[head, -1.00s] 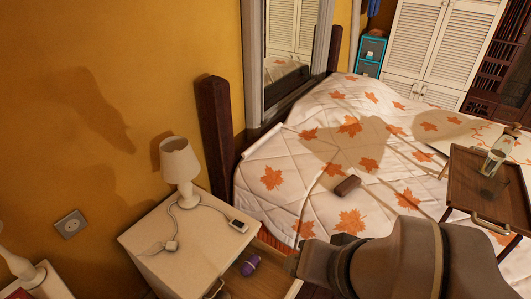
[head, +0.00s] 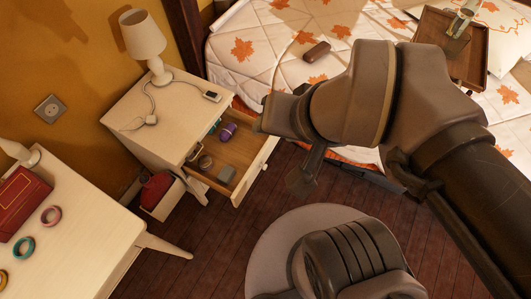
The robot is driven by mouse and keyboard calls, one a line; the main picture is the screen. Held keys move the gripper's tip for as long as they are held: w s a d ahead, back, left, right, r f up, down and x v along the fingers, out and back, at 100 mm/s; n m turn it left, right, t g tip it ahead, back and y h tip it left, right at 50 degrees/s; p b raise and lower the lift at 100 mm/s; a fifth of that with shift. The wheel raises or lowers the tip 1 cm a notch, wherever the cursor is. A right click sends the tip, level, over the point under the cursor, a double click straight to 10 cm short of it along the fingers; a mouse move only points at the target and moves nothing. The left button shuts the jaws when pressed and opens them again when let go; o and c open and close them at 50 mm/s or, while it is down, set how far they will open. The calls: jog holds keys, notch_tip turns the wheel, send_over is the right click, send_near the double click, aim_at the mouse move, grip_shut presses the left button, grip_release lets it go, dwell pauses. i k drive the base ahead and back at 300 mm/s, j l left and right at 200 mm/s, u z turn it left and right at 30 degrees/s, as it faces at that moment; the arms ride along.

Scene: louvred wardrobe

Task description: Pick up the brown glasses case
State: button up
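The brown glasses case (head: 317,51) lies on the white quilt with orange leaves, near the front side of the bed (head: 262,72). It is a small rounded brown block, apart from my arm. My gripper (head: 302,182) shows only as a dark shape hanging below my wrist, over the floor between the open drawer and the bed. It is below and nearer than the case in the picture. Its fingers are too dark and small to tell if they are open, and I see nothing clearly held.
A white nightstand (head: 150,108) has its drawer (head: 248,150) pulled out, with a purple item (head: 228,131) and other small things inside. A lamp (head: 145,38) stands on top. A brown tray table (head: 455,60) is on the right. A white desk (head: 75,235) is at lower left.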

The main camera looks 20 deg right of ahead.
aim_at(311, 56)
jog(key=i+l+z, duration=0.1)
jog(key=i+z, duration=0.25)
jog(key=z, duration=0.15)
jog(key=i+z, duration=0.45)
jog(key=i+j+z, duration=0.15)
jog(key=z, duration=0.35)
jog(key=i+j+z, duration=0.35)
jog(key=z, duration=0.15)
